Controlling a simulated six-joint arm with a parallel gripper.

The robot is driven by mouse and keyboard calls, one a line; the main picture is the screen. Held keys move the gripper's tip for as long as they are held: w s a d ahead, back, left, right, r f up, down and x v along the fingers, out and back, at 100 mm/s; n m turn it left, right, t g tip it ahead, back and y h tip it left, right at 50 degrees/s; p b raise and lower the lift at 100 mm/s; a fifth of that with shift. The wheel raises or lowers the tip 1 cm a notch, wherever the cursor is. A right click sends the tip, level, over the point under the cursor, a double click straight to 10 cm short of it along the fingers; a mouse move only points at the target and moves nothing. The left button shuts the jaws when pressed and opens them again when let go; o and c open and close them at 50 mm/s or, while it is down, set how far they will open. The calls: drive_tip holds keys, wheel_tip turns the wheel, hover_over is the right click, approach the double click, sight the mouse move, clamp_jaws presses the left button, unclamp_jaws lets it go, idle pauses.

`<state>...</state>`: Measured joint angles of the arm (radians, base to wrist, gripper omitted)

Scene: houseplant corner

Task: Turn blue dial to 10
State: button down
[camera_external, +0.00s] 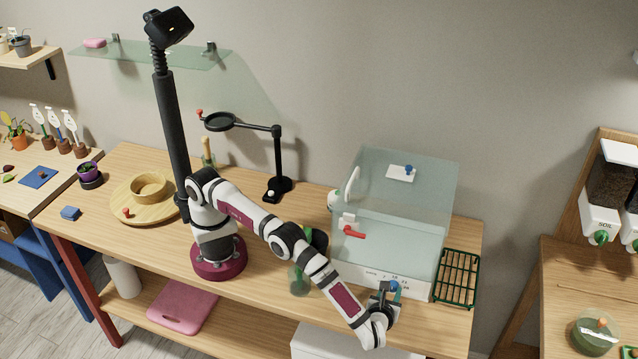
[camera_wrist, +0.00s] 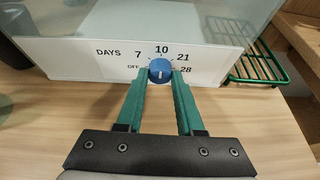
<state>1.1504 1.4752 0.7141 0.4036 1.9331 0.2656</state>
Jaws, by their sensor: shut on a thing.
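The blue dial (camera_wrist: 160,69) sits on the white front panel (camera_wrist: 85,58) of a clear glass box. Labels OFF, 7, 10, 21 and 28 ring the dial, with 10 straight above it and DAYS printed at left. A short pale mark shows low on the dial's face; I cannot tell for sure which label it indicates. My gripper (camera_wrist: 161,76) has its green fingers on both sides of the dial and is shut on it. In the external view, my gripper (camera_external: 388,291) is at the box's lower front, with the blue dial (camera_external: 394,285) partly hidden.
The glass box (camera_external: 400,215) stands on the wooden bench, with a red-handled latch (camera_external: 354,234) on it. A green wire rack (camera_external: 458,277) stands close at its right. A magnifier stand (camera_external: 279,165) and a round wooden tray (camera_external: 122,193) are farther left.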

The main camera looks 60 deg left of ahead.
drive_tip(key=c, duration=0.5)
unclamp_jaws()
drive_tip(key=shift+c, duration=0.2)
drive_tip(key=v, duration=0.7)
drive_tip(key=shift+s+d, duration=0.1)
drive_tip(key=shift+s, duration=0.15)
drive_tip(key=shift+w+r, duration=0.1)
